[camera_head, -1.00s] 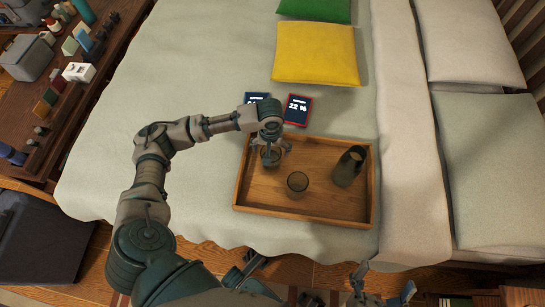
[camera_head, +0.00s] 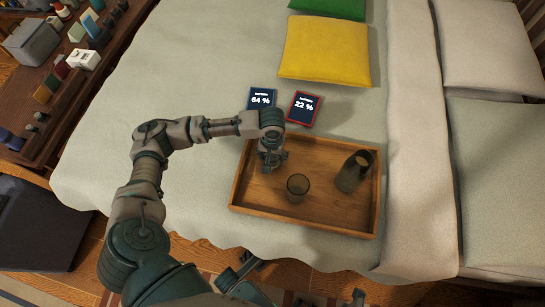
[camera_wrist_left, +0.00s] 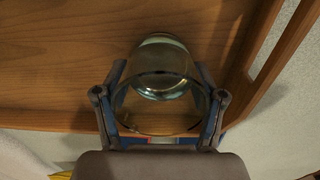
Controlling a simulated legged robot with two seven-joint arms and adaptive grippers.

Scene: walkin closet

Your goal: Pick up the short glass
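A dark jug (camera_head: 352,172) stands at the tray's right side. Two battery cards (camera_head: 262,97) (camera_head: 303,109) lie on the bed behind the tray. A yellow cushion (camera_head: 325,50) lies farther back. A cluttered wooden dresser (camera_head: 60,110) is at left.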

